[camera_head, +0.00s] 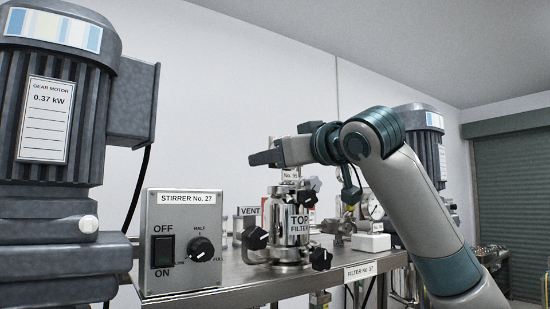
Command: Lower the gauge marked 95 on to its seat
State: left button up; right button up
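A small white tag (291,175), which seems to read No. 95, shows just under the gripper, at the top of the housing. I cannot tell whether the tag belongs to a gauge or to the housing, or whether it touches the gripper. The fingers are seen side-on, so their opening is hidden. A round pale dial (376,212) shows partly beside my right arm; its number is too small to read. My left gripper is not in view.
The housing stands on a steel bench (225,277) with black knobs around it. A stirrer control box (184,240) and a big gear motor (55,120) stand to the left. A VENT sign (249,211) is behind. A white block (371,242) lies right of the housing.

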jog(key=shift+f+b, duration=0.5)
jog(key=shift+f, duration=0.15)
dwell(0.7)
jog(key=o, duration=1.2)
jog(key=shift+s, duration=0.1)
jog(key=shift+s+d+f+b, duration=0.1)
jog(key=shift+s+d+b, duration=0.35)
jog(key=shift+s+b, duration=0.1)
jog(key=b+v, duration=0.6)
jog(key=v, duration=1)
jog(key=shift+b, duration=0.4)
jog(key=shift+w, duration=0.1)
